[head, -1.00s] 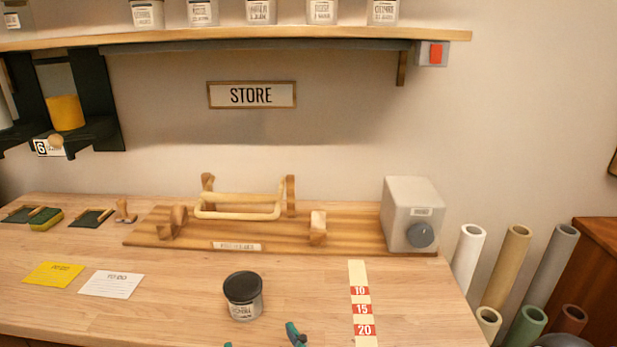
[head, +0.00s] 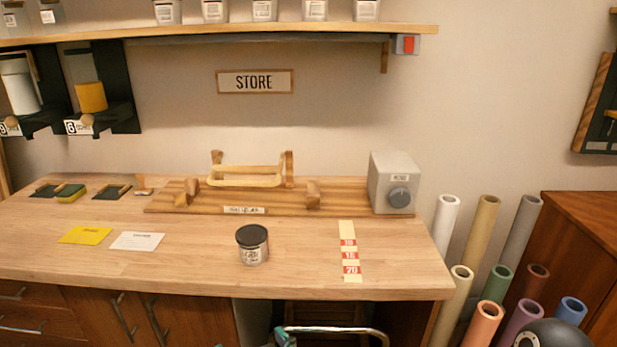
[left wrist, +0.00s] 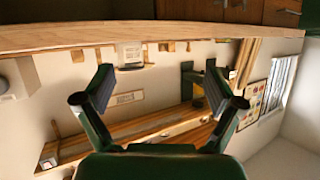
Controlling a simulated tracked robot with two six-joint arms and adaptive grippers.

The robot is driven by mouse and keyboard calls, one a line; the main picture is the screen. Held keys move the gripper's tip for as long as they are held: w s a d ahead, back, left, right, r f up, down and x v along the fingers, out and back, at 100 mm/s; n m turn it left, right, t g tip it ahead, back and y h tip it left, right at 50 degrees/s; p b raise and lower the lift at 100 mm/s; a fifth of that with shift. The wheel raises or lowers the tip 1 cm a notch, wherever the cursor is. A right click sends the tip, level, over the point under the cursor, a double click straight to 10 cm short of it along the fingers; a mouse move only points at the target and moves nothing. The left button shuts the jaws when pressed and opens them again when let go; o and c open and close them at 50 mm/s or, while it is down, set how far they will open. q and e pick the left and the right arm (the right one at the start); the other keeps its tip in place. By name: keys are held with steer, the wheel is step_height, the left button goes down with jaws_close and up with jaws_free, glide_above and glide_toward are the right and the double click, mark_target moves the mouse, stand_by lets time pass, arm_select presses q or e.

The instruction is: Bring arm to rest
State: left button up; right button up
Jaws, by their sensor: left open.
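My left gripper (left wrist: 158,85) is open in the left wrist view, its two dark-padded green fingers wide apart with nothing between them. That view is upside down, with the table edge (left wrist: 150,36) across its top. A small teal piece (head: 284,338) at the bottom edge of the head view seems to be part of my gripper, below the tabletop front. A dark-lidded jar (head: 252,245) stands upright on the table, apart from it. My right gripper is not in view.
The wooden table (head: 200,262) holds a yellow card (head: 86,235), a white card (head: 137,241), a numbered strip (head: 349,250) and a grey box (head: 393,183) on a board. Coloured tubes (head: 487,322) stand to the right. A shelf (head: 220,38) spans above.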

arm_select(q)
steer(key=s+a+f+m+g+h+p, duration=0.15)
steer(key=s+f+g, duration=0.25)
steer(key=f, duration=0.4)
steer(key=s+a+f+m+g+y, duration=0.1)
steer(key=s+a+f+m+g, duration=0.15)
steer(key=f+g, duration=0.35)
steer(key=s+d+f+g+h+p, duration=0.3)
steer(key=s+d+f+g+h, duration=0.15)
steer(key=s+f+h, duration=0.5)
steer(key=w+a+f+n+t+p, duration=0.1)
steer(key=a+f+t, duration=0.2)
steer(key=f, duration=0.3)
steer(key=shift+w+a+n, duration=0.25)
steer(key=shift+w+n, duration=0.05)
steer(key=shift+w, duration=0.1)
steer(key=shift+p, duration=0.3)
stand_by(0.9)
